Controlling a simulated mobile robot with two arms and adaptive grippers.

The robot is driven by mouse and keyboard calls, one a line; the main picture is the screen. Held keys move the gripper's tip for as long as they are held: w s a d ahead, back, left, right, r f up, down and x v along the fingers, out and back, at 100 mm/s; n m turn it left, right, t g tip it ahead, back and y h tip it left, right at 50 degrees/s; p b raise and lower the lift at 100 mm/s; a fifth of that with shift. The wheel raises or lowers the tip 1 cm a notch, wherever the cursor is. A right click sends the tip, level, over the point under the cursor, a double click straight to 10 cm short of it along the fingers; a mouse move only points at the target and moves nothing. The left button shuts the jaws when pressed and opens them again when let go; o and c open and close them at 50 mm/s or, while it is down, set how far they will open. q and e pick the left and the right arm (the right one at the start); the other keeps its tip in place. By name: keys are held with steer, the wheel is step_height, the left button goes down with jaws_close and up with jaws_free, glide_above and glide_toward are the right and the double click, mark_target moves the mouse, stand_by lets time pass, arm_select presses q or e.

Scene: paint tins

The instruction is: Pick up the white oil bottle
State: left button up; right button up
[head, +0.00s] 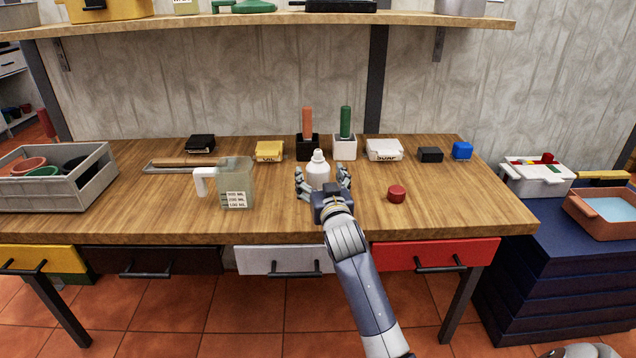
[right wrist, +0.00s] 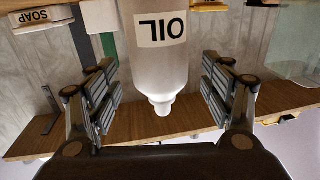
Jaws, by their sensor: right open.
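The white oil bottle (head: 318,167) stands upright on the wooden bench, in front of the black and white pots. In the right wrist view the bottle (right wrist: 158,75) appears upside down, with its OIL label readable and its narrow cap towards the palm. My right gripper (head: 323,178) is open around the bottle, one finger on each side. In the right wrist view a gap shows between the bottle and each finger. The lower part of the bottle is hidden by the gripper in the head view. My left gripper is not in view.
A clear measuring jug (head: 236,183) stands just left of the bottle, and a red lid (head: 396,194) lies to the right. Behind are a yellow OIL box (head: 269,151) and a white SOAP box (head: 384,149). A grey crate (head: 88,190) stands at the left.

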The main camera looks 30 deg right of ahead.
steer(key=x, duration=0.2)
steer(key=shift+w+f, duration=0.1)
steer(key=shift+w, duration=0.2)
steer(key=c, duration=0.9)
steer(key=shift+r, duration=0.2)
